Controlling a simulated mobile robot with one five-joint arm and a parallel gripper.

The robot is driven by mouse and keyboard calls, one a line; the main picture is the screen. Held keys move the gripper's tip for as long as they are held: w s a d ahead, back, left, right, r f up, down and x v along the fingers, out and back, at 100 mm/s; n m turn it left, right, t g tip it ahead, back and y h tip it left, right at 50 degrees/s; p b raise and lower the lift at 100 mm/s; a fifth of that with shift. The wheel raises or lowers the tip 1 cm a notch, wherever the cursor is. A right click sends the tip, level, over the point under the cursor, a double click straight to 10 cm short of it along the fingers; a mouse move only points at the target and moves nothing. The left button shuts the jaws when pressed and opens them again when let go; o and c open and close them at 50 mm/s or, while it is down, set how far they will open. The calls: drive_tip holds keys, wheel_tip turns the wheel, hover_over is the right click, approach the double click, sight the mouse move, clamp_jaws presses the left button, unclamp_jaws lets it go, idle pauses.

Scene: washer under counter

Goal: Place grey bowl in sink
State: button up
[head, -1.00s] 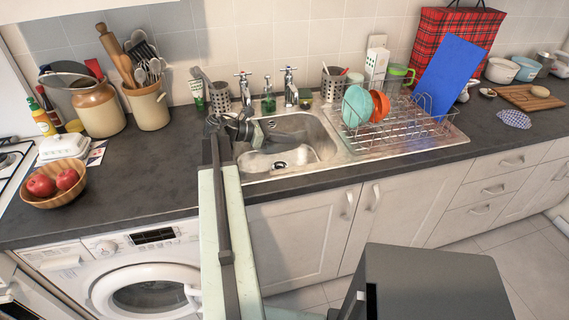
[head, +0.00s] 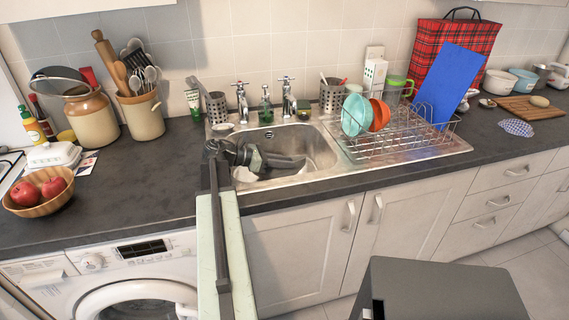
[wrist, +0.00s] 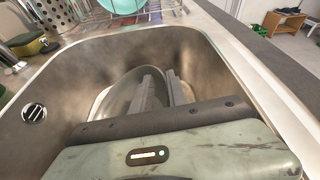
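A pale grey bowl (wrist: 118,95) is inside the metal sink basin (wrist: 75,65) in the wrist view. My gripper (wrist: 162,85) is down in the basin, its two dark fingers over the bowl with a narrow gap between them. The fingers and palm cover part of the bowl, so I cannot tell whether its wall is pinched between them. In the head view my gripper (head: 301,161) points right across the basin, and a pale bit of the bowl (head: 245,174) shows below it.
Taps (head: 242,100) stand behind the sink. A dish rack (head: 400,135) with a teal plate (head: 355,115) and an orange plate (head: 379,114) is on the right. A wooden bowl of apples (head: 40,190) is at far left.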

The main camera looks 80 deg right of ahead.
drive_tip(key=shift+r, duration=0.2)
drive_tip(key=p+v, duration=0.4)
drive_tip(key=v, duration=0.8)
